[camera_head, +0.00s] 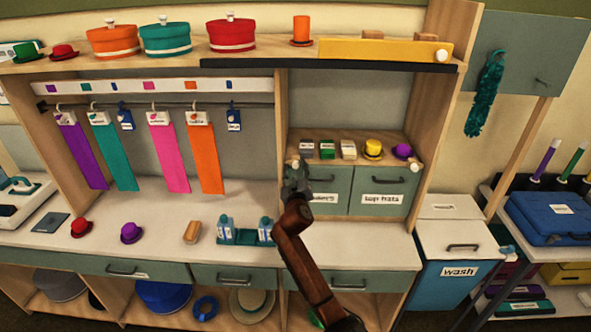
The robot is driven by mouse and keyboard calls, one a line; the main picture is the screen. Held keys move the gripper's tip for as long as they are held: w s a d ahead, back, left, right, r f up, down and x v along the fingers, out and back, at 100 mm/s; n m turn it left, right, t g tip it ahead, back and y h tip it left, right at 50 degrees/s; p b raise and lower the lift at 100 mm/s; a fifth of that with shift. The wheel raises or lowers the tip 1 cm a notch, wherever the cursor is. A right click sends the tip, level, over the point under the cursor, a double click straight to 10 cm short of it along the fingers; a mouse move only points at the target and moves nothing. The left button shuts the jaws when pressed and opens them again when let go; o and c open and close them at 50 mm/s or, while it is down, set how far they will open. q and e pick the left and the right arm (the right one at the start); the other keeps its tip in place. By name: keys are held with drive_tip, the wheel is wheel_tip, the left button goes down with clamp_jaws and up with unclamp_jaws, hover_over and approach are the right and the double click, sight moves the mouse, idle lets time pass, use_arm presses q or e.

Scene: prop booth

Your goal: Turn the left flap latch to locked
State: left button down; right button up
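My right gripper (297,178) is at the left end of the small shelf above two grey-green fronts, over the upper left of the left front (325,200). A small pale knob (295,160), probably the left latch, shows just above the gripper. The gripper is at or very close to it; I cannot tell if they touch. The fingers are small and dark, so their opening is unclear. A similar pale knob (415,167) sits at the right end, by the right front (381,194). My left gripper is not in view.
Small boxes, a yellow hat (373,149) and a purple hat (402,152) stand on the shelf just behind.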

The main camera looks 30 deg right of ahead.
clamp_jaws()
idle(0.5)
drive_tip(key=n+p, duration=0.3)
drive_tip(key=shift+r, duration=0.2)
drive_tip(key=n+p, duration=0.4)
drive_tip(key=n, duration=0.1)
drive_tip(key=shift+g, duration=0.3)
drive_tip(key=n+p, duration=0.4)
drive_tip(key=n, duration=0.1)
drive_tip(key=shift+w+a+g+h, duration=0.1)
drive_tip(key=shift+g+h, duration=0.2)
drive_tip(key=shift+f+n+p, duration=0.2)
drive_tip(key=shift+n+p, duration=0.95)
drive_tip(key=shift+n, duration=0.85)
drive_tip(key=shift+f, duration=0.1)
